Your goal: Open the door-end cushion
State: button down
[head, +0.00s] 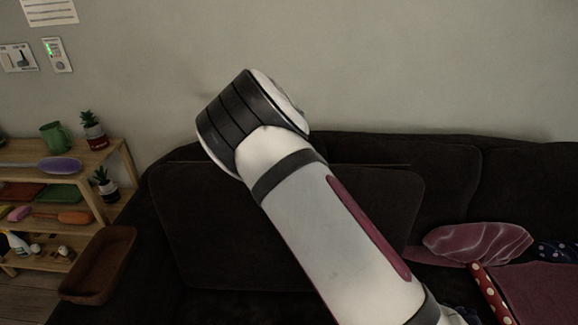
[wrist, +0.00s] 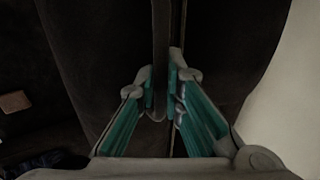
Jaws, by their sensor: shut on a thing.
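A large dark back cushion (head: 205,225) leans at the left end of the dark sofa in the head view; my arm crosses in front of it and hides its middle. I take it for the door-end cushion, though no door shows. In the wrist view my gripper (wrist: 163,90) is shut on a thin dark upright edge (wrist: 160,50) between its teal pads. This looks like the edge of the cushion, with dark fabric on both sides and a narrow gap beside it. My gripper is hidden in the head view.
A wooden shelf (head: 125,160) with plants, a green mug and small items stands at the left. A brown tray (head: 100,262) sits by the sofa's left arm. Patterned pink cushions (head: 478,243) lie at the right. The pale wall (head: 400,60) is close behind the sofa.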

jog(key=shift+a, duration=0.2)
jog(key=c, duration=2)
grip_release()
jog(key=shift+o, duration=0.2)
jog(key=shift+d, duration=0.1)
jog(key=v, duration=1.2)
jog(key=shift+w+r, duration=0.1)
jog(key=shift+w, duration=0.05)
